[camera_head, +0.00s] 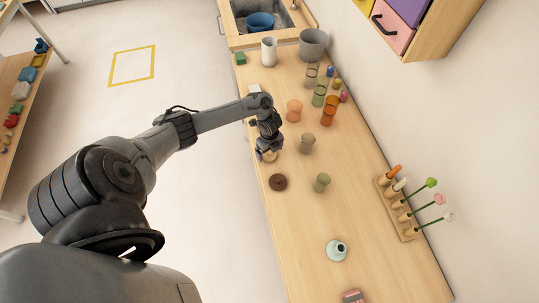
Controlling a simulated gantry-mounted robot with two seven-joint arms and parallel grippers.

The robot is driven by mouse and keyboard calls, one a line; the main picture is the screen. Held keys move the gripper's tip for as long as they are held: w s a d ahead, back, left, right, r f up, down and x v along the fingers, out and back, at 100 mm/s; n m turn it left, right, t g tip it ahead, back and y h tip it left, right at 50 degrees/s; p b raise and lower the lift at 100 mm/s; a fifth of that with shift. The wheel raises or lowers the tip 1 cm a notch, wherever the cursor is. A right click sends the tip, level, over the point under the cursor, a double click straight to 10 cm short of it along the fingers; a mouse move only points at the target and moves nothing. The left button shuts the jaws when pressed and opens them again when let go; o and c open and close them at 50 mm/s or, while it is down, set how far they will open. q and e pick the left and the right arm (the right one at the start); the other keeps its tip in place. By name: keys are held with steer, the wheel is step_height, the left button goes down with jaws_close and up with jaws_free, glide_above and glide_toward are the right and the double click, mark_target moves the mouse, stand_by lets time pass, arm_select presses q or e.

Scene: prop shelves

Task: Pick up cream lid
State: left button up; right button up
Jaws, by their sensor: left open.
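My left gripper (268,150) is over the near-left edge of the wooden counter, pointing down. It is open. A small cream round thing, likely the cream lid (269,157), shows directly below and between its fingers. Most of it is hidden by the gripper, so I cannot tell whether the fingers touch it. My right gripper is not in view.
A dark brown disc (278,182) lies just below the gripper in the picture. A peg rack (398,210) runs along the wall. The counter between the disc and pale vase (336,250) is clear.

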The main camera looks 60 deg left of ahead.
arm_select(q)
steer(key=shift+f, duration=0.45)
steer(key=c, duration=1.1)
steer(key=shift+r, duration=0.2)
